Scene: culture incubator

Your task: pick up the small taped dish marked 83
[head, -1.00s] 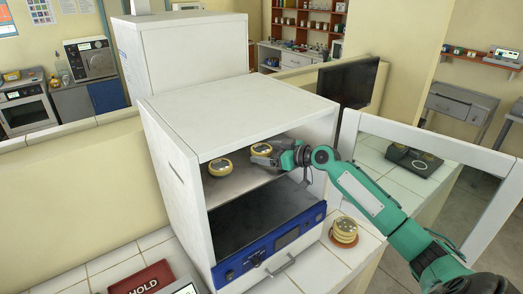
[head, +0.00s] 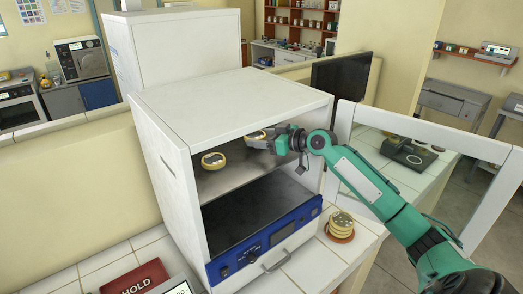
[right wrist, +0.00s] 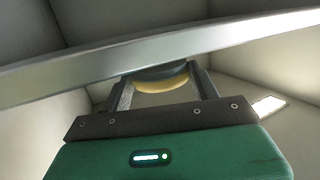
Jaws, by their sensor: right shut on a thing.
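My right gripper (head: 268,141) reaches into the open white incubator (head: 228,103) from the right. It is shut on a small dish with yellow tape (head: 256,135), slightly above the upper shelf. In the right wrist view, the dish's yellow edge (right wrist: 162,80) shows between the two fingers. A second yellow-taped dish (head: 213,160) sits on the shelf (head: 232,181), left of the gripper. No number can be read on either dish. My left gripper is out of view.
The incubator's door (head: 434,134) stands open to the right, beside my right arm. A stack of yellow-rimmed dishes (head: 341,226) stands on the tiled bench near the incubator's front right corner. A red HOLD sign (head: 135,279) lies at front left. The lower compartment looks empty.

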